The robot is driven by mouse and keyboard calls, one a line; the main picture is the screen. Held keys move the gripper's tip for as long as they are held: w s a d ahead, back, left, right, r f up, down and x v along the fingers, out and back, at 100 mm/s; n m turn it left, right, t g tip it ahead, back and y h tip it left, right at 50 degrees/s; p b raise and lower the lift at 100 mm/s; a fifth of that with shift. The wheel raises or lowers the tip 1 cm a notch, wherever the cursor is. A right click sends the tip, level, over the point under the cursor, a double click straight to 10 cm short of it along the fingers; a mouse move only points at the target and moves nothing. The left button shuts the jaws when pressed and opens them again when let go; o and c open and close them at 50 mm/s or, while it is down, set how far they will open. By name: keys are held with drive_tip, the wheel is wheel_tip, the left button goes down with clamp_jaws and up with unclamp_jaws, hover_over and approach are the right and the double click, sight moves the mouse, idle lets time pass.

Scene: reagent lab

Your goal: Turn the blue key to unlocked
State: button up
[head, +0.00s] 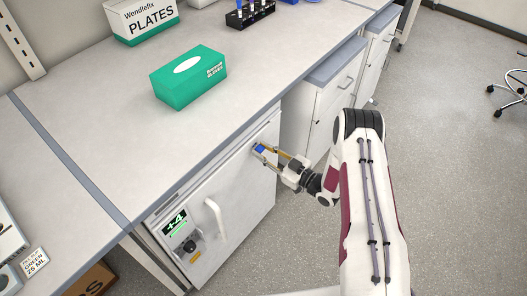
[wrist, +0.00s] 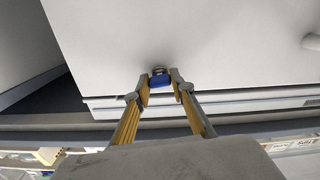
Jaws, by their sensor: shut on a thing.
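The blue key (head: 260,148) sits in a lock near the top right corner of the white fridge door (head: 232,190). In the wrist view the blue key (wrist: 160,81) stands out from a round metal lock (wrist: 159,69) on the door. My gripper (head: 266,151) reaches the key from the right, and its two yellow-padded fingers (wrist: 161,86) are shut on the blue key, one on each side. The lock's markings are too small or hidden to read, so I cannot tell which position the key is in. The fridge door looks closed.
A white door handle (head: 214,216), a display (head: 175,223) and a dark knob (head: 189,245) are on the fridge front.

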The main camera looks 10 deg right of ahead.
drive_tip(key=shift+m, duration=0.8)
drive_tip(key=o, duration=1.1)
drive_tip(key=shift+d, duration=0.1)
drive_tip(key=v, duration=1.2)
